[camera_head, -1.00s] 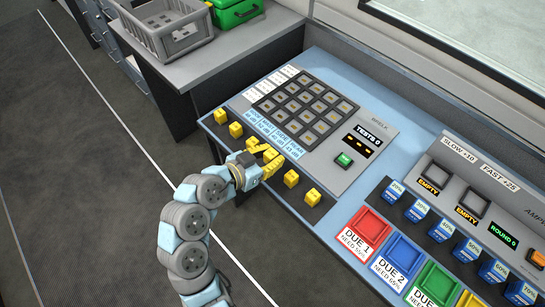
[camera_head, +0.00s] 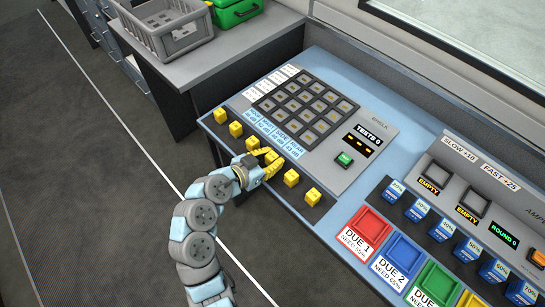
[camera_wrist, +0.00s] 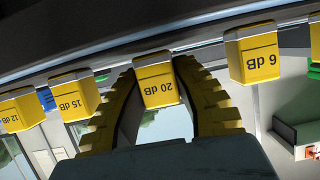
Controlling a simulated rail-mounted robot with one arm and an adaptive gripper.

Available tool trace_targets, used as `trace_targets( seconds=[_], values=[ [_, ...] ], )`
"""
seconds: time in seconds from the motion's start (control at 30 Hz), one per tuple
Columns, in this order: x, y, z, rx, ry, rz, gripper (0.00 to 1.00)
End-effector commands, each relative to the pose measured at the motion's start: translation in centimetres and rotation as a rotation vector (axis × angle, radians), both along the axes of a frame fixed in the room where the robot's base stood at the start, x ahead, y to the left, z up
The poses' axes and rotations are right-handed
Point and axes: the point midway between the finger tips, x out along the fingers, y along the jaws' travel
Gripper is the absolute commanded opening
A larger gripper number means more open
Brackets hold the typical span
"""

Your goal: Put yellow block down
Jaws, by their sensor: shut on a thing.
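The yellow block marked 20 dB (camera_wrist: 160,82) sits between the two yellow ridged fingers of my gripper (camera_wrist: 160,95) in the wrist view. The fingers are shut on it. In the head view my gripper (camera_head: 269,161) is over the middle of the black strip (camera_head: 240,146) along the front of the panel, and its fingers partly hide the held block. The held block is in line with the row of other yellow blocks. I cannot tell whether it rests on the strip.
Beside it in the wrist view are yellow blocks marked 15 dB (camera_wrist: 73,95) and 6 dB (camera_wrist: 253,55), close to my fingers. The keypad panel (camera_head: 306,103) lies behind the strip. Coloured trays (camera_head: 367,229) and blue blocks (camera_head: 441,230) are at the right.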

Motion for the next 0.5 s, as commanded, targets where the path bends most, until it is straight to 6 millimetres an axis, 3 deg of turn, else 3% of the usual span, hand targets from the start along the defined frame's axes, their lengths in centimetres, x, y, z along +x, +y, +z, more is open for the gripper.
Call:
trace_targets(
  seconds=[0.17,0.2,0.27,0.5],
  values=[
    [-0.01,0.01,-0.45,0.000,0.000,0.000,0.00],
    [-0.01,0.01,-0.38,0.001,0.001,0.000,0.34],
    [-0.01,0.01,-0.33,0.001,0.001,0.000,0.48],
    [-0.02,0.00,-0.32,0.001,0.001,0.000,0.48]
  ],
)
